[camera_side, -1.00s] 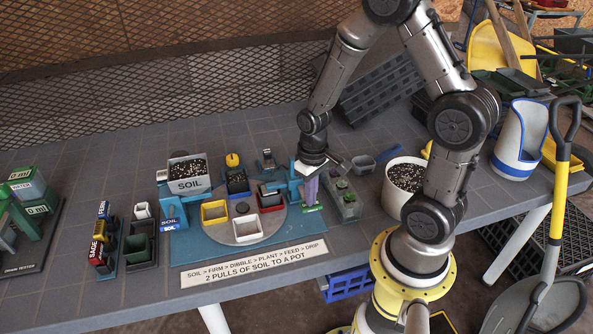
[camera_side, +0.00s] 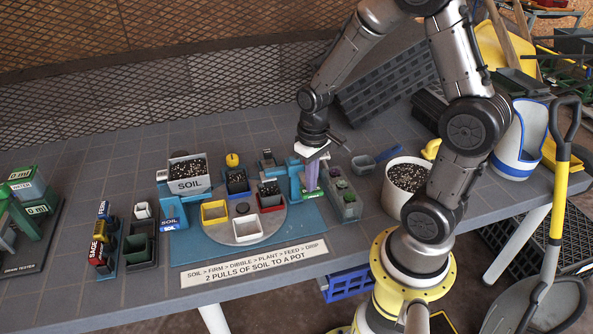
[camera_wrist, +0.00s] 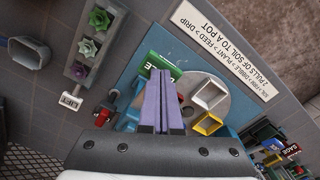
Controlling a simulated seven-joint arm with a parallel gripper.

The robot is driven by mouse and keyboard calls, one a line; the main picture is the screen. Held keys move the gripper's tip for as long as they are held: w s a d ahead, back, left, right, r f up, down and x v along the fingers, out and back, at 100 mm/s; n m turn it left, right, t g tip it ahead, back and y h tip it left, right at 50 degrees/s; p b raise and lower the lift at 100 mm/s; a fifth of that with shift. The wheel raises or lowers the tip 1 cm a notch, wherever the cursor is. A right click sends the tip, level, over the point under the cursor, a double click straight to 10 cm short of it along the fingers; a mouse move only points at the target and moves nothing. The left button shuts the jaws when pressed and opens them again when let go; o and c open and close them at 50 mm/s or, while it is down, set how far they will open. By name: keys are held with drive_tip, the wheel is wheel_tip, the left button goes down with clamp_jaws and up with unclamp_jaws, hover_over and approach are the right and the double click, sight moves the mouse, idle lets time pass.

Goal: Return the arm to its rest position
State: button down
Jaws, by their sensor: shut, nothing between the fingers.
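My gripper (camera_side: 311,186) hangs with its purple fingers pointing down over the right side of the blue soil station (camera_side: 303,222). The fingers are together and empty, and they also show in the middle of the wrist view (camera_wrist: 161,98). It is apart from the round grey turntable (camera_side: 272,225), to its right. On the turntable stand a yellow pot (camera_side: 214,211), a white pot (camera_side: 247,229) and a red pot (camera_side: 270,196) with dark soil in it. The grey soil hopper (camera_side: 190,185) stands at the left, filled with speckled soil.
A grey tray (camera_side: 343,201) with small plants stands close right of my gripper. A white soil bucket (camera_side: 404,184) is farther right, near my arm. A green and black pot rack (camera_side: 140,246) and a drip tester (camera_side: 35,205) stand left.

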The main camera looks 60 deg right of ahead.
drive_tip(key=shift+r, duration=1.35)
wheel_tip(320, 180, up, 5)
idle(0.4)
drive_tip(key=s+a+r+n+t, duration=0.3)
drive_tip(key=s+a+r+t, duration=0.2)
drive_tip(key=s+a+r, duration=0.3)
drive_tip(key=shift+s+r+t, duration=0.3)
drive_tip(key=shift+s+r, duration=0.9)
drive_tip(key=shift+s, duration=0.15)
